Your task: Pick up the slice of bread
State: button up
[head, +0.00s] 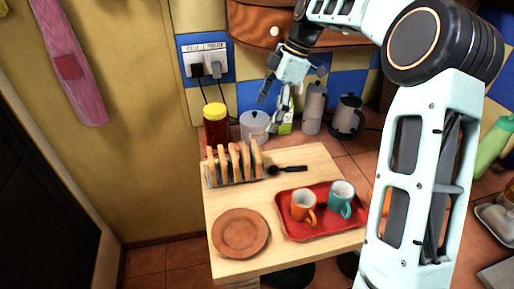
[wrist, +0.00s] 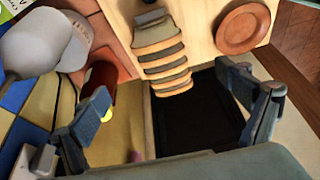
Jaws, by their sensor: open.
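Several slices of bread (head: 233,160) stand upright in a toast rack (head: 215,182) at the left back of the wooden board. In the wrist view the bread (wrist: 160,62) shows as a row of slices at the top centre. My gripper (head: 272,106) is open and empty, above the back of the counter, behind and to the right of the rack. Its two fingers (wrist: 175,115) stand wide apart in the wrist view, with the bread farther off between them. No slice touches the fingers.
Behind the rack stand a yellow-lidded jar (head: 216,125), a pale pot (head: 255,127) and a moka pot (head: 314,108). A red tray (head: 322,224) with an orange and a teal mug stands at the front right. A brown plate (head: 240,233) lies in front of the rack.

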aim_at(256, 153)
jog(key=shift+n, duration=0.4)
jog(key=shift+w+d+f+x, duration=0.15)
jog(key=shift+d+x, duration=0.25)
jog(key=shift+x, duration=2.05)
jog(key=shift+d+f+x, duration=0.2)
jog(key=shift+d+x, duration=0.2)
jog(key=shift+x, duration=2)
jog(key=shift+w+d+f+x, duration=0.15)
jog(key=shift+d+x, duration=0.25)
jog(key=shift+x, duration=2.05)
jog(key=c, duration=1.2)
